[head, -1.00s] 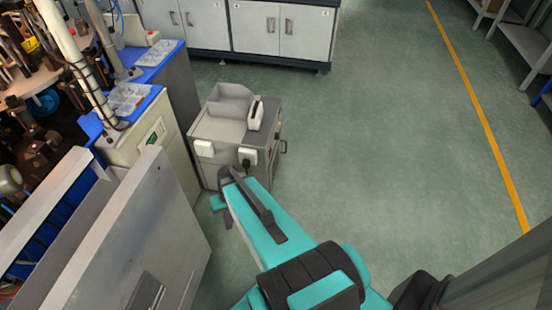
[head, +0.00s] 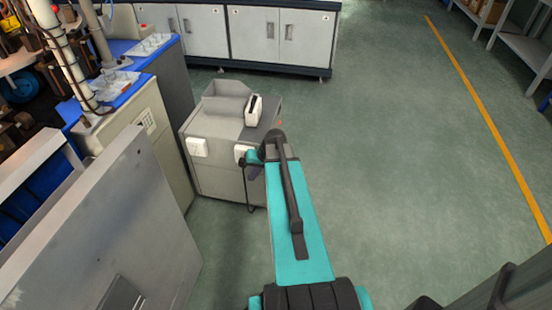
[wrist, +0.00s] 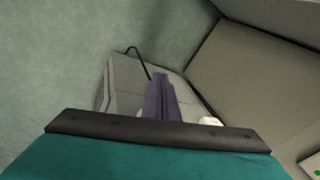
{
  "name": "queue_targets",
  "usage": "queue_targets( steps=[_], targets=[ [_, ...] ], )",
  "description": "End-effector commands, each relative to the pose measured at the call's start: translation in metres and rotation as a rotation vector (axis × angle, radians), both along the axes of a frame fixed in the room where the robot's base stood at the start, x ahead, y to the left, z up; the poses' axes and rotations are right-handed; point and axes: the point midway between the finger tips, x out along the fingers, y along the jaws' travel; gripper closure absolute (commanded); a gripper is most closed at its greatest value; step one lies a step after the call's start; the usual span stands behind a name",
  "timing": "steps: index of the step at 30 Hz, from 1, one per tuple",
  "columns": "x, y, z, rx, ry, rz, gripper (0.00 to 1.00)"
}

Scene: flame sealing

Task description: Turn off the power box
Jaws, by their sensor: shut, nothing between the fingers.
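A grey metal cabinet (head: 225,180) stands on the floor in the head view. Its front carries a white box (head: 197,147) at the left and another white box (head: 241,151) with a black plug and hanging cable at the right. I cannot tell which is the power box. My gripper (head: 255,173) is mostly hidden behind my teal arm, in front of the cabinet's right side. In the wrist view my purple fingers (wrist: 161,98) are shut and empty, with the cabinet (wrist: 124,84) behind them. A white part (wrist: 209,121) shows partly beside them.
A white device (head: 253,111) sits on top of the cabinet. A pale machine housing (head: 165,150) and a large grey panel (head: 120,225) stand close on the left. Storage cupboards (head: 256,35) line the back. The floor (head: 390,150) to the right is clear.

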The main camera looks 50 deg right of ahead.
Motion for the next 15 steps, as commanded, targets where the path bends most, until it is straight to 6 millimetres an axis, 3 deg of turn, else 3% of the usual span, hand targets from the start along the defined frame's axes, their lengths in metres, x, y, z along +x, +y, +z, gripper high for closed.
queue_targets(
  steps=[1,15],
  targets=[
    [0.001,-0.016,-0.007,-0.007,-0.021,-0.021,1.00],
    [-0.011,-0.143,0.012,-0.071,-0.195,-0.178,1.00]
  ],
)
